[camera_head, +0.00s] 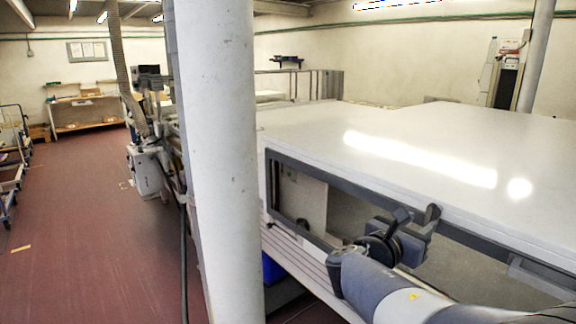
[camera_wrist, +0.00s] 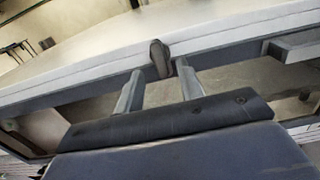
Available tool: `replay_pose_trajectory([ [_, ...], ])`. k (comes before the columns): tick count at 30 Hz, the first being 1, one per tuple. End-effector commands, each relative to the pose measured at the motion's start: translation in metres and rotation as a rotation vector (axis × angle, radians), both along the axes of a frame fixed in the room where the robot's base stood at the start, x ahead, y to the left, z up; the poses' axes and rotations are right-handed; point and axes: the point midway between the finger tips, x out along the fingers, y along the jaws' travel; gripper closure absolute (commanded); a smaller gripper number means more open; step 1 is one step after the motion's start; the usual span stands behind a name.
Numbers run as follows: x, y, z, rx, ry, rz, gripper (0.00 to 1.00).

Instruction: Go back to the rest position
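My gripper (camera_wrist: 158,68) is open in the wrist view, its two grey fingers apart. A dark rounded handle (camera_wrist: 160,57) on the edge of the tunnel's white cover shows just beyond and between the fingertips. A gap shows between the handle and the left finger; the right fingertip looks close to it, and I cannot tell whether they touch. In the head view my gripper (camera_head: 408,228) is at the lower right, in front of the tunnel's side, just left of the same handle (camera_head: 432,213).
The large white tunnel cover (camera_head: 410,130) fills the right side, with a dark-framed opening (camera_head: 303,200) below its edge. A white column (camera_head: 217,160) stands close in front. The red floor (camera_head: 90,240) at left is mostly clear, with carts (camera_head: 12,165) at its far-left edge.

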Motion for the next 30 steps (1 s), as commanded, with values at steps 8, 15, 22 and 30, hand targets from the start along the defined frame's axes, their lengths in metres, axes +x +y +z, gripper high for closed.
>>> replay_pose_trajectory([
  [8, 0.023, -0.030, 0.001, 0.001, 0.000, -0.002, 0.64],
  [15, 0.027, -0.035, 0.000, 0.011, -0.014, 0.001, 0.64],
  [22, 0.027, -0.034, 0.000, 0.012, -0.016, 0.001, 0.64],
  [30, 0.017, -0.020, 0.000, 0.000, -0.004, 0.005, 0.64],
])
